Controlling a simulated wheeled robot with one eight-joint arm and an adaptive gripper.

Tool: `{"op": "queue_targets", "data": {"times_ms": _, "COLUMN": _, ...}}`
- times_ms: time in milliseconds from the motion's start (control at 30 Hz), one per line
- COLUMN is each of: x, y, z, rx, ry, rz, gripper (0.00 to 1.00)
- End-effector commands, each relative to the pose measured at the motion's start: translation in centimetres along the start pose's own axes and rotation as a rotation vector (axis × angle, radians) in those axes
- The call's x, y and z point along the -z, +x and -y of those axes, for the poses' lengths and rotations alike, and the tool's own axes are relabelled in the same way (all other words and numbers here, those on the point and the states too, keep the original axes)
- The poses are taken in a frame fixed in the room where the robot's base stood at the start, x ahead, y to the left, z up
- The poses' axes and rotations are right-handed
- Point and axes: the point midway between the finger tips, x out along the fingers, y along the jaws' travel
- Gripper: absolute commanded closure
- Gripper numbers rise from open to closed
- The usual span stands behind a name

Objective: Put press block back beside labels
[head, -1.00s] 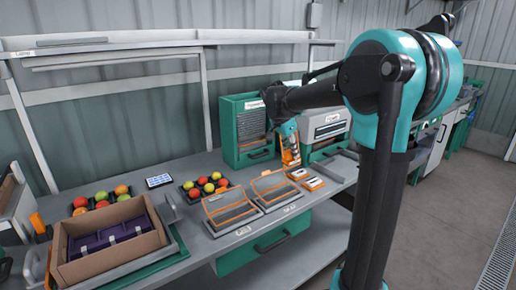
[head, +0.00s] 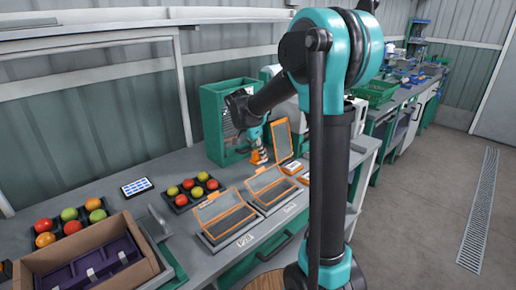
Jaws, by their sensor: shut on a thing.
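Small orange-and-white items (head: 292,167), perhaps the labels, lie on the bench to the right of the gripper and below the panel.
Two trays with open orange-framed lids (head: 228,224) (head: 275,195) lie along the front of the bench. A black tray of tomatoes (head: 180,203) is left of them. A green cabinet (head: 213,125) stands behind. A cardboard box (head: 136,241) is at the lower left.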

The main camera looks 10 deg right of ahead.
Motion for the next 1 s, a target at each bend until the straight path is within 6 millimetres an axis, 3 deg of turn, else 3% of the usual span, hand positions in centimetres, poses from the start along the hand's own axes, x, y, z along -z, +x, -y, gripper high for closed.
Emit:
{"op": "queue_targets", "data": {"times_ms": 600, "x": -2.0, "y": 4.8, "z": 0.0, "rx": 0.0, "ry": 0.0, "rz": 0.0, "gripper": 1.0}}
{"op": "queue_targets", "data": {"times_ms": 1000, "x": -2.4, "y": 5.6, "z": 0.0, "rx": 0.0, "ry": 0.0, "rz": 0.0, "gripper": 1.0}}
